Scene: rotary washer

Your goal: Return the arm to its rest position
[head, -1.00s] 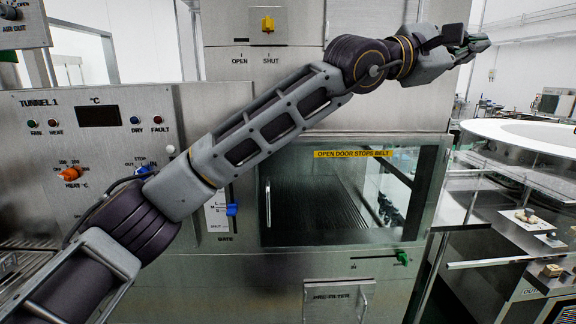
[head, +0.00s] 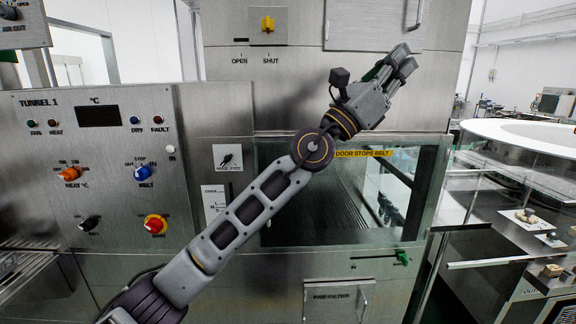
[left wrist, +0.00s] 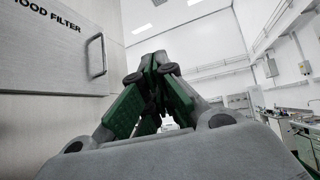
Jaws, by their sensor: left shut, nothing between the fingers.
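My left arm reaches up and to the right across the front of the steel washer in the head view. My left gripper (head: 400,62) is shut and empty, raised in front of the upper steel housing, above the glass door. In the left wrist view its green-padded fingers (left wrist: 158,75) meet at the tips with nothing between them. My right gripper is in neither view.
The control panel (head: 98,210) with knobs stands at the left. The glass door (head: 300,215) with its yellow label (head: 365,153) is partly behind my arm. A yellow switch (head: 267,24) is above. A white round table (head: 530,140) stands right.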

